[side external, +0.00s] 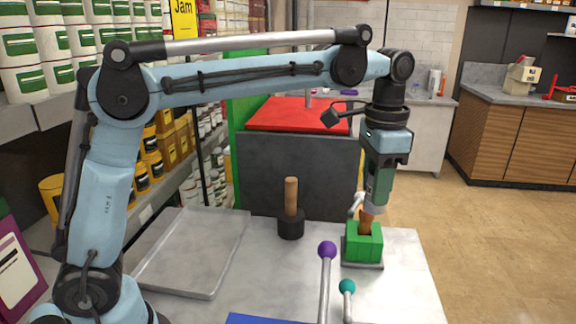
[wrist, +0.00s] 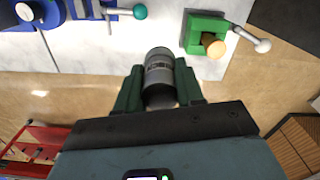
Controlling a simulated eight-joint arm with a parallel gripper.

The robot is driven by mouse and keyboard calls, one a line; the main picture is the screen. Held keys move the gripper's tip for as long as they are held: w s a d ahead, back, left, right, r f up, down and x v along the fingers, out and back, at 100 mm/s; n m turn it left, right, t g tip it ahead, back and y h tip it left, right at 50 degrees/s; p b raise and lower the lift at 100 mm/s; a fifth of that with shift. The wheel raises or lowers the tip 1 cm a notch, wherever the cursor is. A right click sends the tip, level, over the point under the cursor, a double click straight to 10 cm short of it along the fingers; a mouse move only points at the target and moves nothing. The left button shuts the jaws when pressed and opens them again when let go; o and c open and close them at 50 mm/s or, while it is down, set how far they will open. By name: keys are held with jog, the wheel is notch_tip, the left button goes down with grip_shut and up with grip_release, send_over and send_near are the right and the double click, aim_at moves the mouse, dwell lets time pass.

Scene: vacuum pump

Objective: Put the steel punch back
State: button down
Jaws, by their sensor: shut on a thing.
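In the wrist view my gripper (wrist: 160,97) is shut on a grey steel cylinder with dark markings, which looks like the steel punch (wrist: 159,66). Its far end points away from the jaws. In the side view my gripper (side external: 376,200) hangs down at the green block (side external: 363,243), and the punch cannot be made out clearly there. A wooden peg (side external: 367,220) stands in the block. In the wrist view the green block (wrist: 206,28), its peg (wrist: 216,49) and a white-knobbed lever (wrist: 262,46) lie to the right of the punch, apart from it in the picture.
An empty grey tray (side external: 190,252) lies at the left. Levers with a purple knob (side external: 327,250) and a teal knob (side external: 347,287) rise at the front near a blue fixture (side external: 262,319).

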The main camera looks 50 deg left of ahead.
jog(key=s+a+f, duration=0.9)
jog(key=f, duration=0.1)
jog(key=shift+s+f, duration=0.2)
jog(key=shift+f, duration=2.3)
jog(key=shift+s+f, duration=0.15)
jog(key=shift+f, duration=2.3)
jog(key=shift+f, duration=0.15)
jog(key=c, duration=0.7)
grip_release()
